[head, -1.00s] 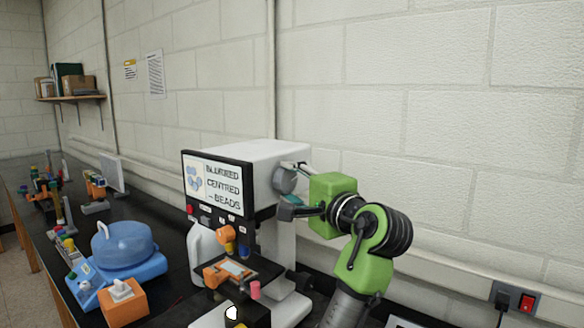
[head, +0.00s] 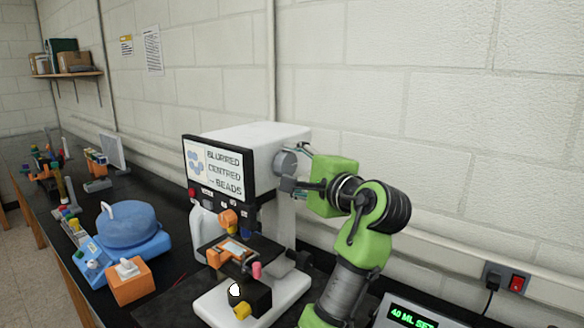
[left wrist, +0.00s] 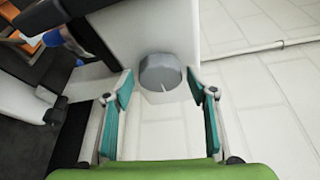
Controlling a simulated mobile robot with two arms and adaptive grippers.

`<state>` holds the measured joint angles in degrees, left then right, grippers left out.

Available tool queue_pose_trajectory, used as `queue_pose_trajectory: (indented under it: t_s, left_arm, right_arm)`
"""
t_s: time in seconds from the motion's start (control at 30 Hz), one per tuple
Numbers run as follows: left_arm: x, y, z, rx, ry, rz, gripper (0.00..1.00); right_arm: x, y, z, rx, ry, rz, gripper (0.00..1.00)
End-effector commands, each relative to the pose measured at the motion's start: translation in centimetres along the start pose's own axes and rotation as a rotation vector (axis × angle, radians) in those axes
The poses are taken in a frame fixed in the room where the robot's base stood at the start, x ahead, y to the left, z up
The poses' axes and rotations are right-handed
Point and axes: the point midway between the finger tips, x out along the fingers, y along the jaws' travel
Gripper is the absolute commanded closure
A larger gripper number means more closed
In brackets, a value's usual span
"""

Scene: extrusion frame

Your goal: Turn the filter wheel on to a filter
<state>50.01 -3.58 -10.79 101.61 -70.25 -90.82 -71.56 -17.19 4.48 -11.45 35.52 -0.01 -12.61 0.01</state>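The microscope-like instrument (head: 262,136) has a white body and a front screen reading "BLURRED CENTRED - BEADS". A round grey knob (head: 285,162), apparently the filter wheel, sits on its right side. My right gripper is not in view.
A blue round-lidded device (head: 125,230) and an orange box (head: 128,283) stand left of the instrument. The instrument's stage (head: 240,252) is below its screen. A display reading "40 ML SET" (head: 412,318) is at lower right. The block wall (head: 430,130) is close behind my arm.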

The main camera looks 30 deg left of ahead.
Motion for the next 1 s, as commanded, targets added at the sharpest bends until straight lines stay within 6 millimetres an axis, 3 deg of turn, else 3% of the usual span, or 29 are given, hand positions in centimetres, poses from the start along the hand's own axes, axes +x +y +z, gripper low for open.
queue_pose_trajectory:
  t_s: [0.33,0.47,0.8,1.0]
  left_arm:
    - [-0.1,0.0,0.0,-0.001,0.000,0.000,0.43]
    - [-1.1,0.0,-0.1,-0.001,0.004,0.000,0.43]
    - [-8.0,0.0,-0.2,0.000,0.004,0.000,0.43]
    - [-11.0,0.1,-0.1,0.001,0.002,0.000,0.43]
  right_arm:
    - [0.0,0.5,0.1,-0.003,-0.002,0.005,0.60]
    - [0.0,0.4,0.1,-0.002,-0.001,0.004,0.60]
    - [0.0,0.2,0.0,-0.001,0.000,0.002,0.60]
    - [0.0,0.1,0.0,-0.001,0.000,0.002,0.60]
